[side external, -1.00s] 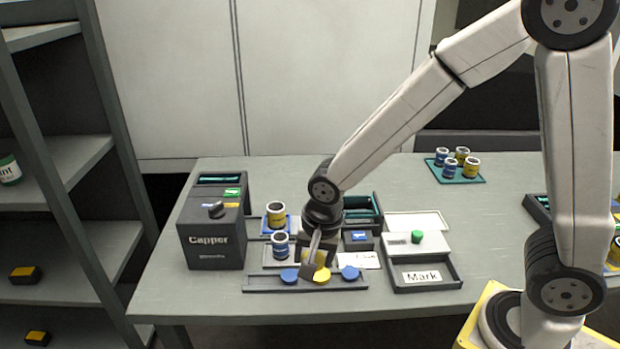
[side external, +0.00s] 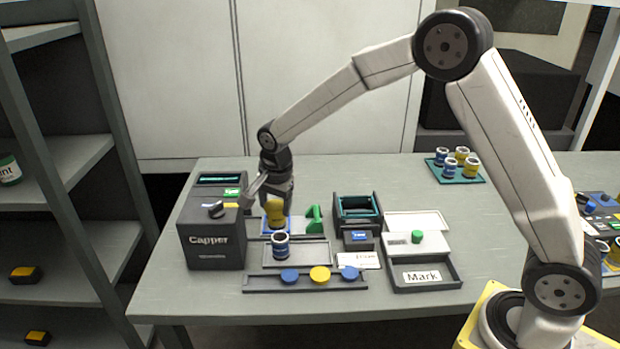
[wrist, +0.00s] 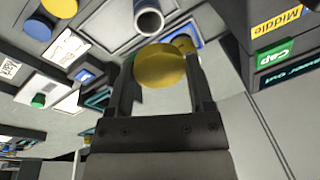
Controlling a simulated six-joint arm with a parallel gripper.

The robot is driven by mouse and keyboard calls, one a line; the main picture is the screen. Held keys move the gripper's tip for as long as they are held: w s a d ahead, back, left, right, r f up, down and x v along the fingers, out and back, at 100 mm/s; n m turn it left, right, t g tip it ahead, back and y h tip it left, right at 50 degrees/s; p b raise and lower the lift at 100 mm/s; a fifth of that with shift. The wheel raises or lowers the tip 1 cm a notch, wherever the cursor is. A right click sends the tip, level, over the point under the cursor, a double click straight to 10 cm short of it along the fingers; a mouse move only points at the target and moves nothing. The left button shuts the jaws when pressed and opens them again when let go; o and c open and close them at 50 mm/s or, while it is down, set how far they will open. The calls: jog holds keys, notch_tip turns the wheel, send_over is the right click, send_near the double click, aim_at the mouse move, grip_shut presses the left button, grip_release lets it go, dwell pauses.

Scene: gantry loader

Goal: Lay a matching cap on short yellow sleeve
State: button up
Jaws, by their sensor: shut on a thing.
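My gripper (side external: 275,198) is shut on a yellow cap (wrist: 160,66), which sits between the two fingers in the wrist view. It is over the yellow sleeve (side external: 277,222), which stands upright on a blue-edged pad behind the blue sleeve. In the wrist view the yellow sleeve (wrist: 184,43) shows only partly behind the cap. I cannot tell whether cap and sleeve touch. Another yellow cap (side external: 320,274) lies in the front cap rail between two blue caps (side external: 290,276).
The blue sleeve (side external: 280,246) stands open on a grey tray just in front. The Capper box (side external: 212,240) is close on the left. A green piece (side external: 314,219) stands close on the right. More sleeves stand on a green mat (side external: 460,179) at the back right.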

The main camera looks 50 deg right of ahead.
jog(key=w+d+m, duration=0.2)
jog(key=w+d, duration=0.5)
jog(key=w, duration=0.1)
jog(key=shift+w+d+f+m, duration=0.2)
jog(key=shift+w+f+m, duration=0.05)
jog(key=shift+w+m, duration=0.1)
jog(key=shift+f, duration=0.2)
jog(key=shift+f, duration=2.6)
jog(key=shift+f, duration=0.35)
dwell(0.4)
jog(key=o, duration=1.2)
jog(key=shift+r, duration=0.1)
